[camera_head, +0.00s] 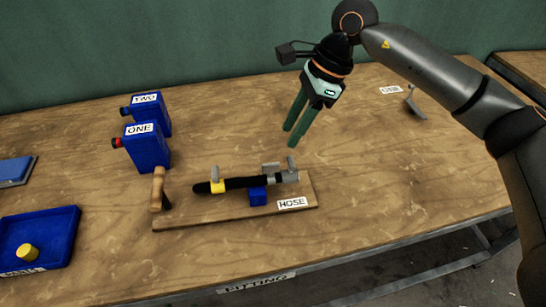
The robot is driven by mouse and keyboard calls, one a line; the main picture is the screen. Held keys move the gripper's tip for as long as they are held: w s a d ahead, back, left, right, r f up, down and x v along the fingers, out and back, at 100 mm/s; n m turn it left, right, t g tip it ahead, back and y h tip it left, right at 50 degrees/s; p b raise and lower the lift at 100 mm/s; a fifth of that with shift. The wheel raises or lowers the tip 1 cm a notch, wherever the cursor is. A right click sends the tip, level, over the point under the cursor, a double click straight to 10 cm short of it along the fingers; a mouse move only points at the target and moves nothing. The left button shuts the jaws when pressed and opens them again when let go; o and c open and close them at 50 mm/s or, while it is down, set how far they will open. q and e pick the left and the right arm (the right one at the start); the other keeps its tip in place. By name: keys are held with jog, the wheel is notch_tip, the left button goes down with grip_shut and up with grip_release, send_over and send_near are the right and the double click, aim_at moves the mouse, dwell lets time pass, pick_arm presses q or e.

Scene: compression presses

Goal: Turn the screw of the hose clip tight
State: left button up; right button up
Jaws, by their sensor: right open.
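The black hose (242,183) lies across a wooden board labelled HOSE (185,218), with a blue support block (258,195) under its middle. A yellow piece with a grey upright tab (216,182) is around the hose near its left end. Grey metal parts (286,175) stand at its right end. I cannot tell at this size which part is the clip's screw. My right gripper (297,138) is open and empty, its green fingers pointing down, above and behind the right end of the board. My left gripper is not in view.
A wooden-handled tool (157,190) stands at the board's left end. Blue boxes ONE (148,150) and TWO (152,108) stand behind it. A blue tray (62,225) holding a yellow piece (27,252) is at left. A grey bracket (413,106) lies at right. The table's right middle is clear.

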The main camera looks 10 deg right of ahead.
aim_at(272, 164)
jog(key=p+x, duration=0.1)
jog(key=x, duration=0.9)
jog(key=shift+a, duration=0.1)
grip_shut()
jog(key=shift+r, duration=0.1)
